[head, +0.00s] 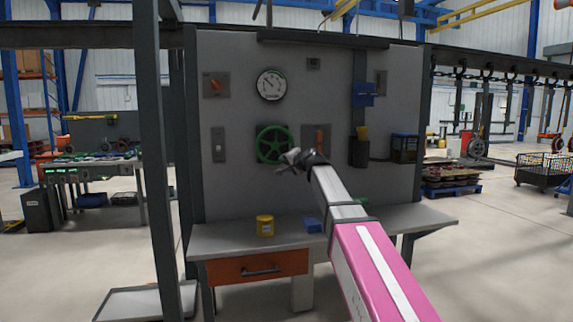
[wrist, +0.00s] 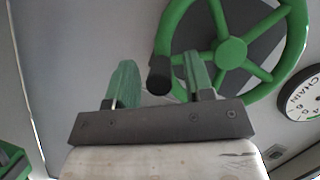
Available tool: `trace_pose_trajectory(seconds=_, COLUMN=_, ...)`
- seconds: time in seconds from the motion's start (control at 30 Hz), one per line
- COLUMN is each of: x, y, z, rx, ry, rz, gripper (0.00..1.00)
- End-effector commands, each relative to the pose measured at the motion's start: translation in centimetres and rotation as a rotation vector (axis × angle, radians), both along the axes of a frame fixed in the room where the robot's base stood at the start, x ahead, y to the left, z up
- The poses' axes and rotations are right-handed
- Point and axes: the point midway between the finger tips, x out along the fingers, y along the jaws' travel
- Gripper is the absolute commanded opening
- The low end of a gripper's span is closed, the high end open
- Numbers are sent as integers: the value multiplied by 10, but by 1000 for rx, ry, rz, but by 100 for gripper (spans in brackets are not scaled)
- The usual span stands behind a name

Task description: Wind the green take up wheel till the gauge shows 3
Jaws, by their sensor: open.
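The green take up wheel (head: 274,145) is mounted on the grey wall panel. In the wrist view the wheel (wrist: 231,52) shows its hub, spokes and a dark handle knob (wrist: 159,76) on its rim. My gripper (head: 287,162) is at the wheel's lower right in the head view. In the wrist view my gripper (wrist: 160,70) is open, and the knob appears between its two fingers; I cannot tell whether they touch it. The round white gauge (head: 271,85) is above the wheel. Its dial (wrist: 305,98) is cut off in the wrist view, and its reading is too small to tell.
A bench (head: 225,236) runs below the panel, with a yellow canister (head: 265,226) and a blue item (head: 313,225) on it. An orange lever switch (head: 319,138) is right of the wheel. A dark post (head: 152,150) stands at the left front.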

Motion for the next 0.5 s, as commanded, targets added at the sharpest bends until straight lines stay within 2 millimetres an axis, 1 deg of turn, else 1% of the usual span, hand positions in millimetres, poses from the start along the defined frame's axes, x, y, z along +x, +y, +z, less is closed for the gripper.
trace_pose_trajectory(seconds=0.07, x=5, y=3, z=-1, rx=0, ry=0, rz=0, gripper=48)
trace_pose_trajectory(seconds=0.3, x=5, y=3, z=-1, rx=0, ry=-1, rz=-1, gripper=48)
trace_pose_trajectory(seconds=0.33, x=5, y=3, z=-1, rx=0, ry=0, rz=0, gripper=45)
trace_pose_trajectory(seconds=0.37, x=5, y=4, z=-1, rx=0, ry=0, rz=0, gripper=35)
trace_pose_trajectory(seconds=0.4, x=4, y=3, z=-1, rx=0, ry=0, rz=0, gripper=22)
trace_pose_trajectory(seconds=0.47, x=4, y=3, z=-1, rx=0, ry=0, rz=0, gripper=2)
trace_pose_trajectory(seconds=0.5, x=4, y=3, z=-1, rx=0, ry=0, rz=0, gripper=0)
